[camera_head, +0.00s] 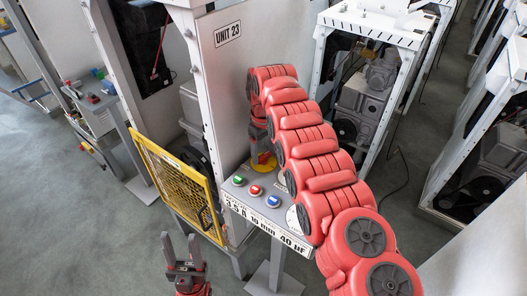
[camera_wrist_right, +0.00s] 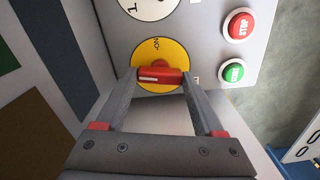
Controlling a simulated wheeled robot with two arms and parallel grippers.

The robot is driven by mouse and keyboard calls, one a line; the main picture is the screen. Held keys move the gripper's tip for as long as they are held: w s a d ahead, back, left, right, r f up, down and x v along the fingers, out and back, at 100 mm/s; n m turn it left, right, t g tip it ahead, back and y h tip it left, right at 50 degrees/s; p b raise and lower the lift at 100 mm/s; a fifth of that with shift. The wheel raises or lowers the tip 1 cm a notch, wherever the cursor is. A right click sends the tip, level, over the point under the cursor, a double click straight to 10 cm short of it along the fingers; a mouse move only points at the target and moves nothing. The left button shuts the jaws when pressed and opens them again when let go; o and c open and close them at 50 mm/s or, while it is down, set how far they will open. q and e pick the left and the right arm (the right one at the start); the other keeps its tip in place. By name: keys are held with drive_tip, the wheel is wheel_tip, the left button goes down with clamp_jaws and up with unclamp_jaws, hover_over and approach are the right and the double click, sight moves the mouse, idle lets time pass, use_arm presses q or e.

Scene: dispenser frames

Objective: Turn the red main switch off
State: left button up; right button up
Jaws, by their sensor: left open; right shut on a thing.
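The red main switch (camera_wrist_right: 160,75) is a bar-shaped handle with a white line on one half, on a round yellow plate (camera_wrist_right: 160,50). In the wrist view the bar lies sideways across the picture. My right gripper (camera_wrist_right: 158,79) is shut on it, one finger at each end. In the head view the yellow plate (camera_head: 265,166) shows at the back of the control panel, with my right gripper (camera_head: 261,147) over it and hiding the handle. My left gripper (camera_head: 181,250) is open and empty, low in front of the yellow mesh guard.
The control panel (camera_head: 233,193) holds a green button (camera_head: 238,181), a red stop button (camera_head: 255,190) and a blue button (camera_head: 273,202) near its front edge. A white dial (camera_wrist_right: 150,4) sits beside the switch. The yellow mesh guard (camera_head: 180,187) stands left of the panel.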

drive_tip(key=shift+n, duration=1.2)
drive_tip(key=o, duration=1.4)
